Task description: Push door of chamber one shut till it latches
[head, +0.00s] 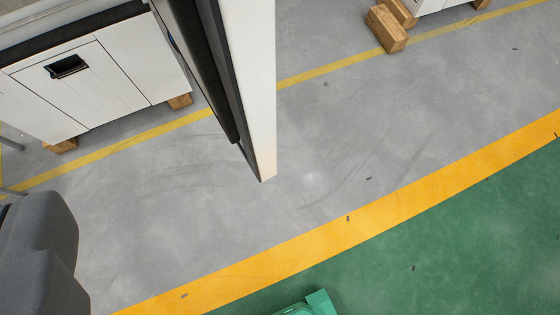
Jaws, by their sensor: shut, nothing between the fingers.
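An open chamber door (262,100) hangs down from the top middle of the head view, seen nearly edge-on. Its white side faces right and its black seal side faces left. It stands out from a white chamber (120,75) at the upper left, with a clear gap showing between door edge and chamber front. No number shows on this chamber, so I cannot tell from a label that it is chamber one. The latch and hinges are out of the picture. My gripper's fingers do not show. A dark grey rounded part, probably my own arm, fills the lower left corner.
The chamber has a black recessed handle (68,66) low on its front and stands on wooden blocks (180,101). Another white cabinet (440,5) on wooden blocks (387,28) stands at the top right. The grey floor (370,130) right of the door is clear.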

